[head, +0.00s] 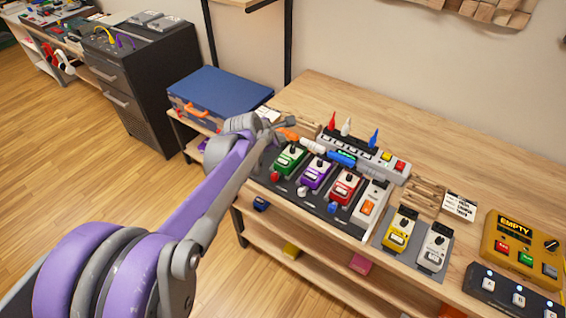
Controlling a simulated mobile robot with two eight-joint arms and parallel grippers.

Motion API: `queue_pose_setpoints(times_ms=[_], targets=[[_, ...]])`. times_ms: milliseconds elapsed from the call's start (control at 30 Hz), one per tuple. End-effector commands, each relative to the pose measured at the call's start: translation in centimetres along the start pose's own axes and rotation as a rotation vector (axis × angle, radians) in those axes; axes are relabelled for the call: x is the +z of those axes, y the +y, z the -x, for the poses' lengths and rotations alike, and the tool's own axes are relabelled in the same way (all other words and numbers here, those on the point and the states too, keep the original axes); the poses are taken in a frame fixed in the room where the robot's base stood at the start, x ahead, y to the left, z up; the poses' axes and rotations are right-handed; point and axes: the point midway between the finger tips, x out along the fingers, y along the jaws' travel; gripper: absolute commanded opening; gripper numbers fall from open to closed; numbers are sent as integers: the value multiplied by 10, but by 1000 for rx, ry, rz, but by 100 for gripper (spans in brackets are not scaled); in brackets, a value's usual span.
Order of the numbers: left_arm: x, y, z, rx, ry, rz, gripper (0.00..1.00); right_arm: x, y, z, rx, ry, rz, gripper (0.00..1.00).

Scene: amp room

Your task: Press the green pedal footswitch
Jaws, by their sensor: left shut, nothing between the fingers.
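The green pedal (290,160) sits at the left end of a row of pedals on a dark board on the wooden bench. It has a dark knob on top and a red round piece (275,176) at its near edge. My left gripper (291,121) is shut and empty. It shows just behind and above the green pedal, near the orange and white pieces; I cannot tell whether it touches anything. My left forearm passes to the left of the pedal. My right gripper is not in view.
Purple (317,173), red (346,187) and white (371,203) pedals stand to the right. Behind them is a grey strip (378,162) with coloured cones. A blue-lidded case (222,90) lies left. The bench's back right is clear.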

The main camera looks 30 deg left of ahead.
Motion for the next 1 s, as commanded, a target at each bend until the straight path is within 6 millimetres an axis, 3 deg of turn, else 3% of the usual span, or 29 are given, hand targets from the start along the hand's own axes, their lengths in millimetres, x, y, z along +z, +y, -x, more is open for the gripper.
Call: queue_pose_setpoints(times_ms=[500,1000], targets=[[-36,-36,-49,-2,1,0,0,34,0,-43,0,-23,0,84],[-38,-38,-52,0,0,-1,0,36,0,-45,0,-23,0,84]])
